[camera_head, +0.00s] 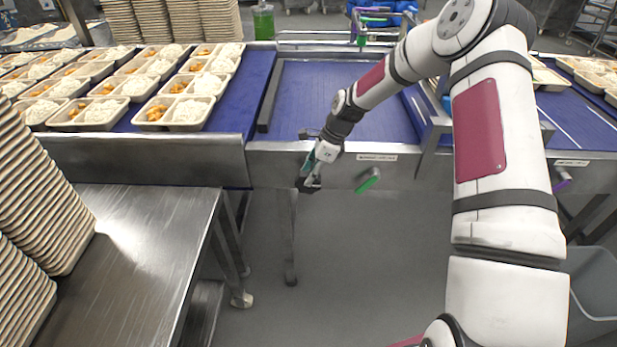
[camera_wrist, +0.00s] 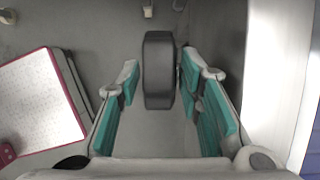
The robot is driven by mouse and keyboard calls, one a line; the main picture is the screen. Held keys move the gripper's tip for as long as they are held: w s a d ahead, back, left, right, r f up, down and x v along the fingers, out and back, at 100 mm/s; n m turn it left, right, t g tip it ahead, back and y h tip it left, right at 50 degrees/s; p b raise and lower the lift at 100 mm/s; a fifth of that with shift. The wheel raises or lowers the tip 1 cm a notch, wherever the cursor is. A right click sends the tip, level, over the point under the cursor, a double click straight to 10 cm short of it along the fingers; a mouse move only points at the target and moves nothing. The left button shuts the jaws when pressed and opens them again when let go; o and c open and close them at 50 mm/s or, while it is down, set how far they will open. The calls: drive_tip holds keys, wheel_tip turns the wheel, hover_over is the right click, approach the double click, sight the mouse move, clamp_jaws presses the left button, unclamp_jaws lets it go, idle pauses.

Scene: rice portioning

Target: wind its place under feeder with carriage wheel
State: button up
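The carriage wheel (camera_wrist: 159,75) is a dark grey, thick disc, seen edge-on in the wrist view. It lies between the tips of my gripper (camera_wrist: 156,80), whose teal-padded fingers are spread. The right finger is very close to the wheel; I cannot tell if it touches. A gap shows on the left. In the head view my gripper (camera_head: 311,178) points down at the front rail of the conveyor, and the wheel there is hard to tell from the dark fingers. The short blue belt (camera_head: 330,95) behind the rail is empty. I cannot identify the feeder.
A green handle (camera_head: 368,181) sits to the right on the front rail (camera_head: 270,160), with a purple handle (camera_head: 562,180) farther right. Filled trays (camera_head: 88,122) cover the left belt. A steel table (camera_head: 150,235) with stacked trays (camera_head: 35,190) stands front left.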

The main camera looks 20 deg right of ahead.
drive_tip(key=shift+x, duration=0.95)
clamp_jaws()
drive_tip(key=shift+w+a+h, duration=0.1)
drive_tip(key=shift+a+h, duration=0.05)
drive_tip(key=shift+h, duration=0.15)
drive_tip(key=shift+w+a+f+g+h+b, duration=0.15)
drive_tip(key=shift+g+h+b, duration=0.1)
drive_tip(key=shift+h+b, duration=0.45)
drive_tip(key=shift+a+r+g+h+b, duration=0.15)
drive_tip(key=shift+g+h+b, duration=0.1)
drive_tip(key=shift+h+b, duration=0.45)
drive_tip(key=shift+a+f+g+h+b, duration=0.1)
drive_tip(key=shift+g+h+b, duration=0.2)
drive_tip(key=shift+h+b, duration=0.55)
drive_tip(key=shift+a+f+g+h+b, duration=0.15)
drive_tip(key=shift+g+h+b, duration=0.15)
drive_tip(key=shift+h+b, duration=0.55)
drive_tip(key=shift+d+h, duration=0.1)
drive_tip(key=shift+h, duration=0.3)
